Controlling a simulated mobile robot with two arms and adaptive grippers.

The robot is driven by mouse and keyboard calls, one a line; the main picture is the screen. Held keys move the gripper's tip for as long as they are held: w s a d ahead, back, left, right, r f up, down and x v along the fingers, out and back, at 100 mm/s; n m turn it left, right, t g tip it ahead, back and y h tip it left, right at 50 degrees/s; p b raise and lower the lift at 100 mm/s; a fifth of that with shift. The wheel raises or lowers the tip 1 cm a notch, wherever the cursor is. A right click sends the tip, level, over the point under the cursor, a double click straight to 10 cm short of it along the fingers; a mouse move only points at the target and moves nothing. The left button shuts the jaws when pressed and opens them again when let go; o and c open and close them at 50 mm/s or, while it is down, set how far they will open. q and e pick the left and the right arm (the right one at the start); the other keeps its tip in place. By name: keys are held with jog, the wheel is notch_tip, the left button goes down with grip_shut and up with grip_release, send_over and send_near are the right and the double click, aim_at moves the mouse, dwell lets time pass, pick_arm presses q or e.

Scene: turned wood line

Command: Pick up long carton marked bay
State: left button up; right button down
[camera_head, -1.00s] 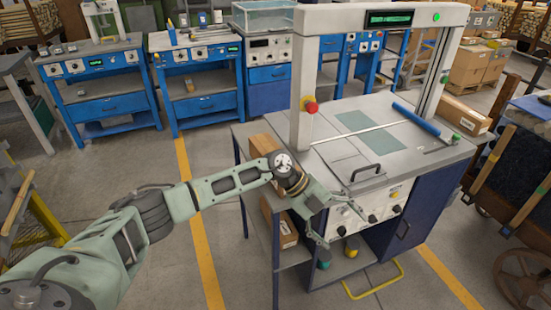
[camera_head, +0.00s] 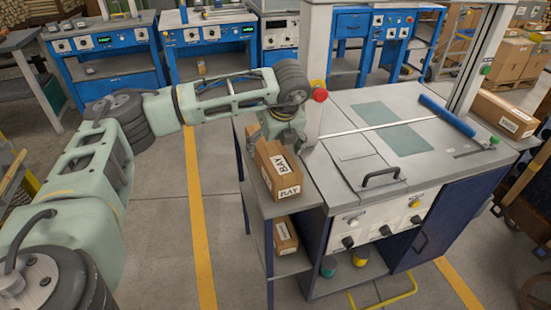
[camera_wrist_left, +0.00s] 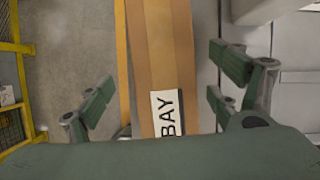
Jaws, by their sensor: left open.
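A long brown carton (camera_head: 277,172) with white labels reading BAY lies on the top of the grey side shelf, left of the blue-and-grey machine. In the left wrist view the carton (camera_wrist_left: 162,60) runs lengthwise up the picture, its BAY label near the bottom. My left gripper (camera_head: 285,126) is over the far part of this carton in the head view; its fingers are mostly hidden there. In the left wrist view my left gripper (camera_wrist_left: 161,95) is open, with fingers on either side of the carton and gaps between. My right gripper is not in view.
Another labelled carton (camera_head: 285,236) lies on the lower shelf. A further carton (camera_head: 506,115) lies at the machine's right. The machine's upright frame (camera_head: 315,60) and red button (camera_head: 320,95) stand close to my left gripper. Open floor lies to the left.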

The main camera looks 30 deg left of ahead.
pick_arm(q)
jog(key=p+x, duration=0.1)
jog(key=x, duration=0.6)
jog(key=shift+w+d+p, duration=0.1)
jog(key=shift+w+p, duration=0.1)
jog(key=shift+p, duration=0.1)
jog(key=shift+r, duration=0.1)
jog(key=c, duration=1.6)
jog(key=shift+c, duration=0.8)
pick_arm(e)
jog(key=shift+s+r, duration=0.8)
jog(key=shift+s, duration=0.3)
